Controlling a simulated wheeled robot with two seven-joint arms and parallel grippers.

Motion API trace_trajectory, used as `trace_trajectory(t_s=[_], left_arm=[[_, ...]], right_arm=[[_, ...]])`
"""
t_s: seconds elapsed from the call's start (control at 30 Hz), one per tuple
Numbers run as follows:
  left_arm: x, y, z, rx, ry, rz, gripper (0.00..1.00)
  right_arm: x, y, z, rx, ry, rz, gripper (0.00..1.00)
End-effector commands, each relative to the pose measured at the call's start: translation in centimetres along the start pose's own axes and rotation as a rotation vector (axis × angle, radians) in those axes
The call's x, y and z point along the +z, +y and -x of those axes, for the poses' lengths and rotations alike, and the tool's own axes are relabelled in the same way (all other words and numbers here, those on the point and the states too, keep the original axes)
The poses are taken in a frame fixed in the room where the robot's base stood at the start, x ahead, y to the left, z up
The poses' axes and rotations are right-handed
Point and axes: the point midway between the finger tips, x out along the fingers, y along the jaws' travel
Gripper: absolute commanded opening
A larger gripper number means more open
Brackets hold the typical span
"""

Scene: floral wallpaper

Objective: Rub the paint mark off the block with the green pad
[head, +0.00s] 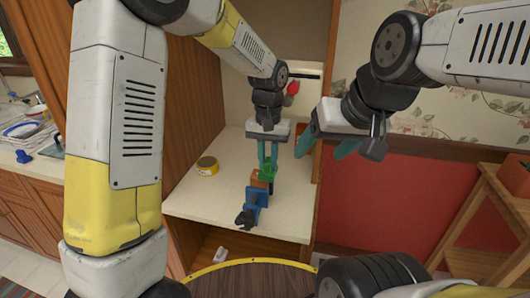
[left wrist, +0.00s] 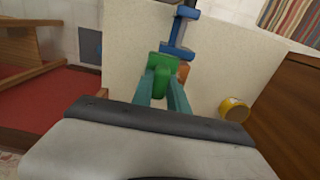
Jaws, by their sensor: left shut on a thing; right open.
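The green pad (head: 267,172) is between the teal fingers of my left gripper (head: 267,162), which is shut on it. It also shows at the fingertips in the left wrist view (left wrist: 160,64). The orange-brown block (head: 259,182) sits at a blue vise (head: 254,206) on the pale counter, right by the pad. In the left wrist view the block (left wrist: 184,72) is partly behind the pad and a finger. I cannot tell whether pad and block touch. No paint mark can be made out. My right gripper (head: 326,146) is open and empty, above and right of the counter.
A yellow tape roll (head: 207,166) lies on the counter (head: 195,198) left of the vise. A wooden cabinet side (head: 200,110) stands on the left. A wooden stand (head: 480,210) with a pot is at the right. A round dark tabletop (head: 255,280) is in front.

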Motion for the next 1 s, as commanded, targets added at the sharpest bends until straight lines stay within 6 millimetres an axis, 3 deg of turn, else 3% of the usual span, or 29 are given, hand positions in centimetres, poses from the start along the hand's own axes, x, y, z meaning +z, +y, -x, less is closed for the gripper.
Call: trace_trajectory(t_s=[0.2,0.47,0.73,1.0], left_arm=[[0.0,-2.0,0.2,-0.001,0.0,0.003,0.0],[0.0,-3.0,0.1,-0.001,0.0,0.003,0.0],[0.0,-5.2,-0.1,-0.002,0.0,0.003,0.0],[0.0,-5.6,-0.2,-0.003,-0.001,0.002,0.0]], right_arm=[[0.0,0.0,0.0,0.0,0.0,0.0,0.68],[0.0,0.0,0.0,0.0,0.0,0.0,0.68],[0.0,0.0,0.0,0.0,0.0,0.0,0.68],[0.0,0.0,0.0,0.0,0.0,0.0,0.68]])
